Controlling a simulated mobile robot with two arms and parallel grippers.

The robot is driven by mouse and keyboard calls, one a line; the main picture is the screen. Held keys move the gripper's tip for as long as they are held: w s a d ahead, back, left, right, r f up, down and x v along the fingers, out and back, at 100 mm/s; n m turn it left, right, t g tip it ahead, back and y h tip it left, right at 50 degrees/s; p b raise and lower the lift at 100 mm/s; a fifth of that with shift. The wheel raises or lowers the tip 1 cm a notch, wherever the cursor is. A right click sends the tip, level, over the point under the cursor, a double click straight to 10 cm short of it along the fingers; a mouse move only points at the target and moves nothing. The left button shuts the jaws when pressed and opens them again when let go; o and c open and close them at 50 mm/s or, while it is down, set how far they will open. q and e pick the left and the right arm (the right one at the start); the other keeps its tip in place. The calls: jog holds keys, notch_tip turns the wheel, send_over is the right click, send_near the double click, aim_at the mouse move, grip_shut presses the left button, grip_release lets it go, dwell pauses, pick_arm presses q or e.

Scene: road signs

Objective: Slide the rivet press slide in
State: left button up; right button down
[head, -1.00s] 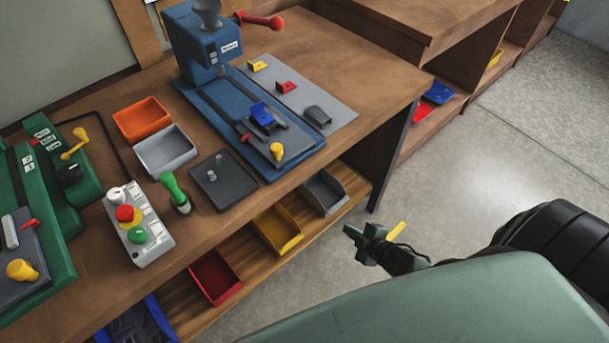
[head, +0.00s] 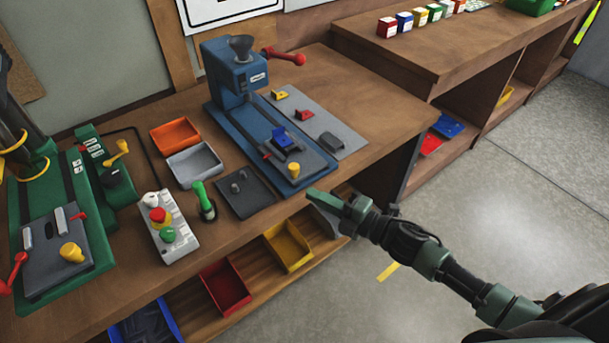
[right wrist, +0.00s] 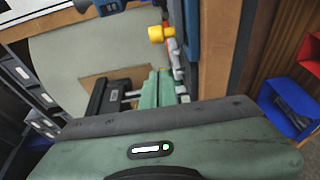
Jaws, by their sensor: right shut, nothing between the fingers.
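The blue rivet press (head: 232,70) stands on the workbench in the head view, with a red-handled lever at its upper right. Its slide, a grey plate (head: 307,163), sits at the front end of the blue base, out from under the press head. It carries a blue part (head: 285,139) and a yellow knob (head: 293,170) near its front. My right gripper (head: 335,201) is shut and empty, in front of the bench edge to the lower right of the knob. The right wrist view shows its green fingers (right wrist: 157,92) and a yellow knob (right wrist: 161,34). My left gripper is not in view.
Left of the press are an orange tray (head: 174,135), a grey tray (head: 194,164), a button box (head: 166,228) and a green machine (head: 82,255). A yellow bin (head: 288,246) and a red bin (head: 225,287) stand on the lower shelf. Open floor lies right.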

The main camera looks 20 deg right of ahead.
aim_at(304, 179)
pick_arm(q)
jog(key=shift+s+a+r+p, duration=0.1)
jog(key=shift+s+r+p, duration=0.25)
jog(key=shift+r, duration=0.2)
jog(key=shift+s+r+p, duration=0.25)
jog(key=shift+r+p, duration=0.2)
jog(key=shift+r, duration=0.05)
pick_arm(e)
jog(key=w, duration=0.3)
jog(key=w+a, duration=0.1)
jog(key=w, duration=0.2)
jog(key=shift+w+a+f, duration=0.1)
jog(key=shift+a+f, duration=0.05)
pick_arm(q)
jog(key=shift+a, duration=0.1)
